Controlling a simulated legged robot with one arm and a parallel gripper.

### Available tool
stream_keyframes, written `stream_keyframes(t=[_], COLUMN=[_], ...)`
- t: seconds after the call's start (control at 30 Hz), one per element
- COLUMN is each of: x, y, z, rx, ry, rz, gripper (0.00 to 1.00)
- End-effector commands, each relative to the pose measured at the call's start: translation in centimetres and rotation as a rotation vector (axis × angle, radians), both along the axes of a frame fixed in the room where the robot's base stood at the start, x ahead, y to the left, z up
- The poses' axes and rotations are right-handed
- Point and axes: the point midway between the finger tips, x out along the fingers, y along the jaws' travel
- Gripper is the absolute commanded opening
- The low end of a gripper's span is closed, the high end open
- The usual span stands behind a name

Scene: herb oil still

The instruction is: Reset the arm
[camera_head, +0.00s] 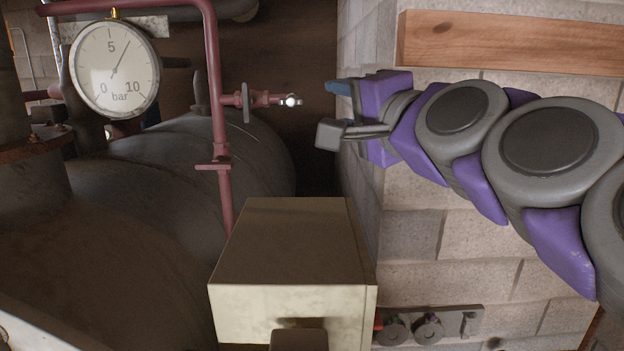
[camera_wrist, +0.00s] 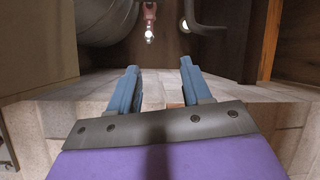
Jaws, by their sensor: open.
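My gripper (camera_head: 333,108) is at the end of my purple and grey arm, which reaches in from the right in the head view. Its jaws are apart with nothing between them. In the wrist view my gripper (camera_wrist: 158,84) shows two separate blue fingers. A red pipe fitting with a bright end (camera_head: 291,100) lies a little left of the gripper in the head view, apart from it. The fitting also shows beyond the fingers in the wrist view (camera_wrist: 149,34).
A pressure gauge (camera_head: 114,70) hangs at upper left, before a large dark tank (camera_head: 170,190). A red pipe (camera_head: 216,120) runs down beside it. A beige box (camera_head: 295,250) stands low in the middle. A wooden beam (camera_head: 510,42) and block wall (camera_head: 455,255) lie right.

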Motion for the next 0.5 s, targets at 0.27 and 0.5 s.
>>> stream_keyframes(t=[0.27, 0.5], x=[-0.9, -3.8], y=[1.9, 2.6], z=[-7.7, -19.5], rx=[-0.228, -0.548], ry=[0.116, 0.311], rz=[0.06, 0.171], gripper=[0.48, 0.48])
